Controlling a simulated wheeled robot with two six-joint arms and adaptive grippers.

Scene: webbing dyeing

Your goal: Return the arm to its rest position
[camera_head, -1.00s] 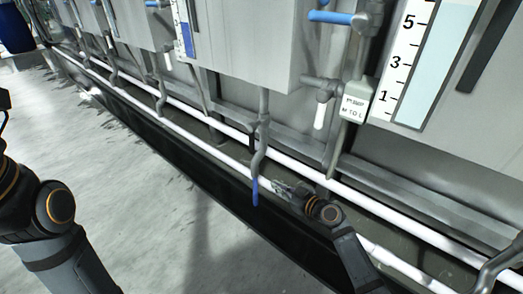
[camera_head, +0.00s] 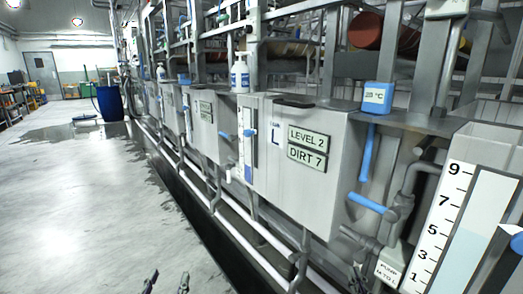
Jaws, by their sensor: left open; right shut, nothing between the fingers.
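In the head view two dark fingertips show at the bottom edge, apart from each other with bare floor between them. I take them as my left gripper (camera_head: 168,283), open and empty above the concrete floor. The rest of that arm is below the picture. My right gripper does not show.
A row of grey metal tanks (camera_head: 318,190) with pipes and blue valve handles runs along the right. A white pump bottle (camera_head: 239,75) stands on top. A blue barrel (camera_head: 109,103) stands far left. The concrete floor (camera_head: 75,215) at left is largely clear.

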